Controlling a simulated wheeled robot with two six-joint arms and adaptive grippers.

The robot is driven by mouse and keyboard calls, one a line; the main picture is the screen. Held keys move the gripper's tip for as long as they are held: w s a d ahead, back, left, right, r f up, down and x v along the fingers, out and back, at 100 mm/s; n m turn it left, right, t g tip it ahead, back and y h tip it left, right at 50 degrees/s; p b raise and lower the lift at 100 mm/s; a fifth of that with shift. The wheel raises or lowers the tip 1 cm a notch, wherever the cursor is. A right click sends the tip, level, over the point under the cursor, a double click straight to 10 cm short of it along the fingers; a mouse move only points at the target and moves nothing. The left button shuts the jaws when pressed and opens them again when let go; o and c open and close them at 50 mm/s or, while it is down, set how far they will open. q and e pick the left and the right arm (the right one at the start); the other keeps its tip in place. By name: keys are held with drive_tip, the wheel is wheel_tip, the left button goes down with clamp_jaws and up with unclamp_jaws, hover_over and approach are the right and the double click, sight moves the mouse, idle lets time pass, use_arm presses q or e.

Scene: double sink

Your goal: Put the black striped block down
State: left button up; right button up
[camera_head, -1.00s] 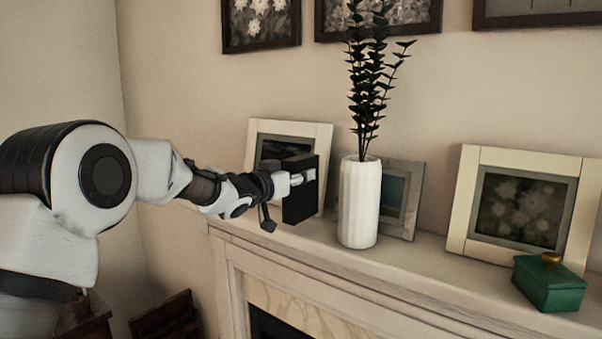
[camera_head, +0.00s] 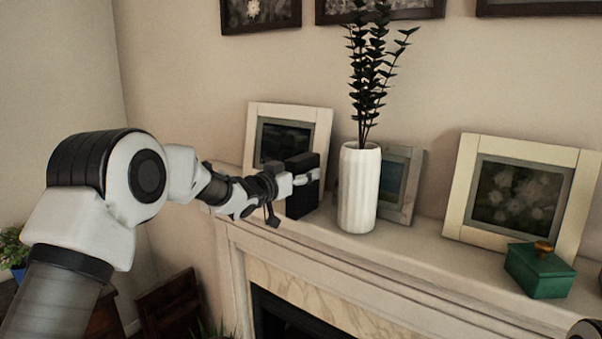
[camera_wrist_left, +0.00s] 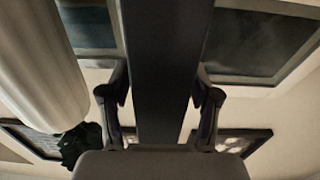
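The black block (camera_head: 301,199) is upright at the mantel, in front of the left white picture frame and left of the white vase. No stripes can be made out on it. My left gripper (camera_head: 305,178) reaches in from the left at the block's upper part. In the left wrist view the dark block (camera_wrist_left: 165,75) runs between the two fingers (camera_wrist_left: 162,110), which lie close against both its sides. The block's lower end is at the mantel top (camera_head: 410,247); I cannot tell whether it touches.
The white ribbed vase (camera_head: 358,190) with dark leafy stems stands just right of the block. The left picture frame (camera_head: 324,120) leans behind it. A small grey frame (camera_head: 412,185), a large cream frame (camera_head: 464,190) and a green box (camera_head: 540,275) stand further right. The mantel's front edge is close.

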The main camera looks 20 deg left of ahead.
use_arm(q)
drive_tip(key=shift+r, duration=0.1)
drive_tip(key=b+v, duration=0.6)
drive_tip(key=v, duration=0.6)
drive_tip(key=s+d+f+n+g+y, duration=0.1)
drive_tip(key=s+f+g, duration=0.25)
drive_tip(key=f, duration=1.05)
drive_tip(key=s+d+f+n+g+y, duration=0.15)
drive_tip(key=s+f, duration=0.25)
drive_tip(key=f, duration=0.9)
drive_tip(key=s+d+f+n+g+y, duration=0.1)
drive_tip(key=s+d+f+g, duration=0.2)
drive_tip(key=f, duration=1.1)
drive_tip(key=s+a+f+g+y, duration=0.1)
drive_tip(key=s+f+g, duration=0.2)
drive_tip(key=s+f, duration=0.3)
drive_tip(key=s+f+g+y, duration=0.1)
drive_tip(key=s+f, duration=0.5)
drive_tip(key=s, duration=1)
drive_tip(key=s+a+f+n+g+y, duration=0.1)
drive_tip(key=s+f+g, duration=0.3)
drive_tip(key=s, duration=0.8)
drive_tip(key=shift+a+f+g, duration=0.3)
drive_tip(key=shift+a+f, duration=0.05)
drive_tip(key=shift+f, duration=0.55)
